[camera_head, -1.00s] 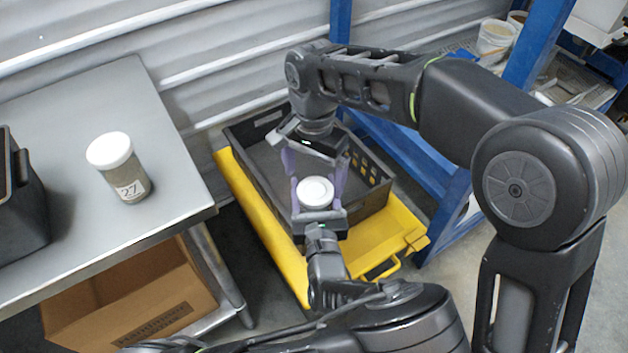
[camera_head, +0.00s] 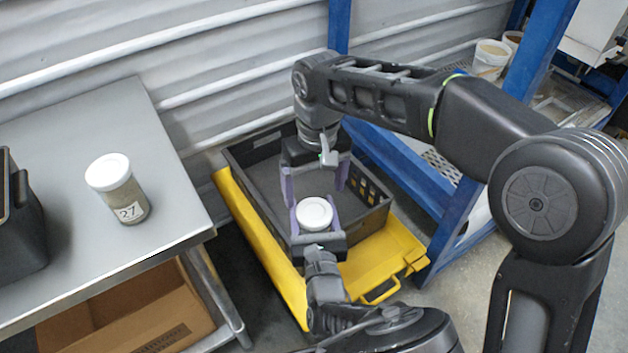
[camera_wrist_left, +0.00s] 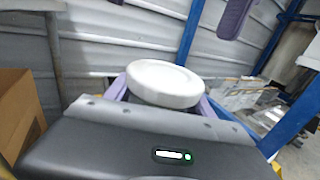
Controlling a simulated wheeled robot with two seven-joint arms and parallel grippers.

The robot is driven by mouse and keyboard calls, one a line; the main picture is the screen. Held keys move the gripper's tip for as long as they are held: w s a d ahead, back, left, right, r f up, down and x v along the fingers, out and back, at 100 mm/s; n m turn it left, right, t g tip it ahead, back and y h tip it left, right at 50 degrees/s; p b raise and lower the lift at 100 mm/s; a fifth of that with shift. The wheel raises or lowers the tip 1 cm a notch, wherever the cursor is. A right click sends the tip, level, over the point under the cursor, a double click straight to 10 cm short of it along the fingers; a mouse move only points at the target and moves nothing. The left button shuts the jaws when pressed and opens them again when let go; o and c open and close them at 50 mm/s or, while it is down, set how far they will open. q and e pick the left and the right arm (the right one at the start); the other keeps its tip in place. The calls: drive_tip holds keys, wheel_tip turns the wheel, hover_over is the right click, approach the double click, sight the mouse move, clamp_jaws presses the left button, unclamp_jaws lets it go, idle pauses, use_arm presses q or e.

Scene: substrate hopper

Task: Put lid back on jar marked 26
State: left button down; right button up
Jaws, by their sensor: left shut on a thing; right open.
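A round white lid (camera_head: 315,213) sits between the purple fingers of my left gripper (camera_head: 314,219). The left wrist view shows the lid (camera_wrist_left: 164,83) at the fingertips, lying nearly level. The jar body under it is mostly hidden by the fingers and gripper, and no number can be read there. My left gripper is shut on the jar. My right gripper (camera_head: 315,182) is open and empty, just above and beyond the lid, apart from it. One of its purple fingers (camera_wrist_left: 235,18) shows at the top of the left wrist view.
A lidded jar marked 27 (camera_head: 128,196) stands on the metal table (camera_head: 85,262), beside a black bin (camera_head: 20,225). A black crate (camera_head: 372,217) on a yellow cart (camera_head: 398,246) lies below my grippers. A blue rack (camera_head: 447,225) stands right; a cardboard box (camera_head: 125,310) sits under the table.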

sight(314, 211)
drive_tip(key=n, duration=0.5)
drive_tip(key=shift+r, duration=0.25)
drive_tip(key=n, duration=0.3)
drive_tip(key=shift+a+r, duration=0.1)
drive_tip(key=shift+r, duration=0.05)
drive_tip(key=n, duration=0.5)
drive_tip(key=shift+r, duration=0.2)
drive_tip(key=n, duration=0.3)
drive_tip(key=shift+r, duration=0.15)
drive_tip(key=n, duration=0.4)
drive_tip(key=shift+s+a+r+n, duration=0.1)
drive_tip(key=shift+r+n, duration=0.05)
drive_tip(key=shift+n, duration=0.25)
drive_tip(key=n, duration=0.2)
drive_tip(key=shift+n, duration=0.3)
drive_tip(key=n, duration=0.5)
drive_tip(key=shift+s, duration=0.1)
drive_tip(key=shift+f, duration=4)
